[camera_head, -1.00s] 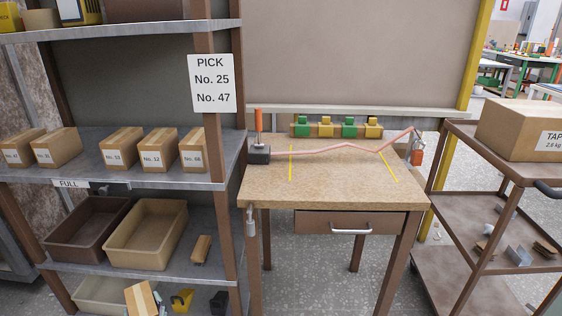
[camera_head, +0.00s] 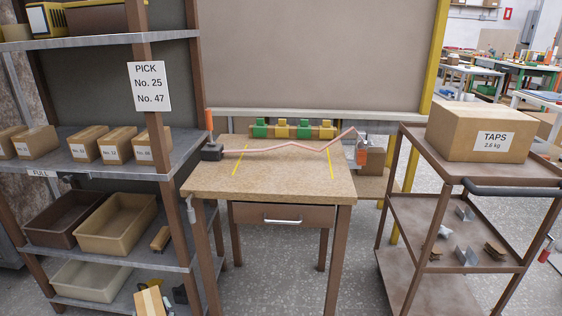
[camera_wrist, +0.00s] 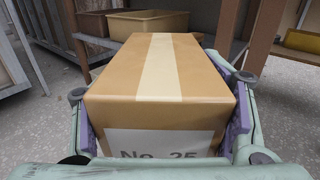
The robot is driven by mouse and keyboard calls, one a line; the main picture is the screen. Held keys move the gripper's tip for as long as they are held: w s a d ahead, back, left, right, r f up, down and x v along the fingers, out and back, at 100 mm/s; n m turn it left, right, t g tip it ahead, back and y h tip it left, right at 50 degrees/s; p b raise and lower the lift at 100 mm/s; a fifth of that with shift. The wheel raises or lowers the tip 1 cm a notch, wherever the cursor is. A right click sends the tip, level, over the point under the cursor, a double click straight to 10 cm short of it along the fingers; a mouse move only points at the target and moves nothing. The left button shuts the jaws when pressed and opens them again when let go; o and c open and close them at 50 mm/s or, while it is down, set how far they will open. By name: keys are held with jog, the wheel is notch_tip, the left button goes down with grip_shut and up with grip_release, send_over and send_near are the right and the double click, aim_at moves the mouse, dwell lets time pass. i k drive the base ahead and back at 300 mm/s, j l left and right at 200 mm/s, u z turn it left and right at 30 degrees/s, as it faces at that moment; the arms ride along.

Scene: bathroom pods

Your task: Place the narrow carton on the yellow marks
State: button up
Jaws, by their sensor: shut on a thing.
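The carton (camera_wrist: 160,70) is brown with a pale tape strip and a label reading No. 25. My gripper (camera_wrist: 163,118) is shut on its two sides, with the purple pads against it. In the head view only part of the carton (camera_head: 150,302) shows at the bottom edge. Two yellow marks, a left line (camera_head: 241,157) and a right line (camera_head: 330,163), lie apart on the worktable (camera_head: 265,183). The tabletop between them is bare. My gripper and the carton are well in front of the table, low and to the left.
A shelf (camera_head: 120,170) is on the left, a trolley (camera_head: 455,170) on the right.

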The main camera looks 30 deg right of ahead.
aim_at(276, 160)
jog(key=z, duration=0.35)
jog(key=k+l+z, duration=0.1)
jog(key=z, duration=0.25)
jog(key=l+z, duration=0.15)
jog(key=z, duration=0.2)
